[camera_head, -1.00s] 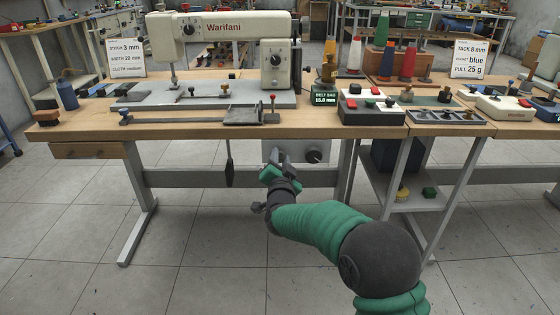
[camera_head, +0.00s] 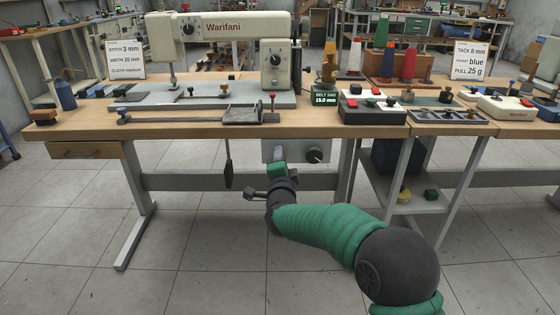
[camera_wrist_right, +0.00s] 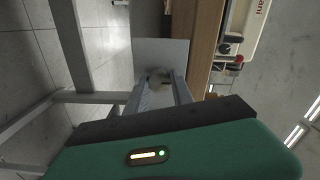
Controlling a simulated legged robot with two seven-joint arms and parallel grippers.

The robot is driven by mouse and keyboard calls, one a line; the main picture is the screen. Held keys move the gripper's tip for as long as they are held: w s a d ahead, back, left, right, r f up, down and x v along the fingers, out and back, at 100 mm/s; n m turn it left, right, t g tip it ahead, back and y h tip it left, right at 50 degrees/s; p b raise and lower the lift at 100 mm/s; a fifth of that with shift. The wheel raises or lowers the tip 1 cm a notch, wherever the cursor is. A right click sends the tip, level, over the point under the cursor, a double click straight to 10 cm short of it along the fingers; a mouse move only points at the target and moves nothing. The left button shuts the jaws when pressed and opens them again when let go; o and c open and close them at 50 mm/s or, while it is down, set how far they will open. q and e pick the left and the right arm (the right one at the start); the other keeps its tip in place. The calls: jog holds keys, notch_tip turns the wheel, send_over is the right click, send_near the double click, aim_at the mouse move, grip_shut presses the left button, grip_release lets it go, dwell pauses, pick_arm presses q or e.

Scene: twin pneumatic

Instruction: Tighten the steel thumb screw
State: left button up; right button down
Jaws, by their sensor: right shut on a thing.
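The steel thumb screw (camera_wrist_right: 157,75) shows in the right wrist view as a small, round, blurred grey knob. It is between the fingers of my right gripper (camera_wrist_right: 160,88), at the face of a grey metal box. My right gripper (camera_head: 279,156) also shows in the head view, in front of the left part of that grey box (camera_head: 295,150) under the sewing table. It is shut on the screw and hides it there. My left gripper is not in any view.
A dark round knob (camera_head: 314,155) is on the box, right of my right gripper. A dark hanging lever (camera_head: 228,172) is to the left. The wooden tabletop (camera_head: 200,131) with the sewing machine (camera_head: 225,27) is above. The floor in front is clear.

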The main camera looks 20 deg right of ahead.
jog(key=shift+d+f, duration=0.1)
jog(key=shift+f, duration=0.1)
jog(key=c, duration=1.1)
grip_release()
jog(key=shift+r, duration=0.1)
jog(key=shift+s, duration=0.15)
jog(key=p+v, duration=0.5)
jog(key=v, duration=1.1)
jog(key=shift+s+p, duration=0.3)
jog(key=shift+p, duration=0.1)
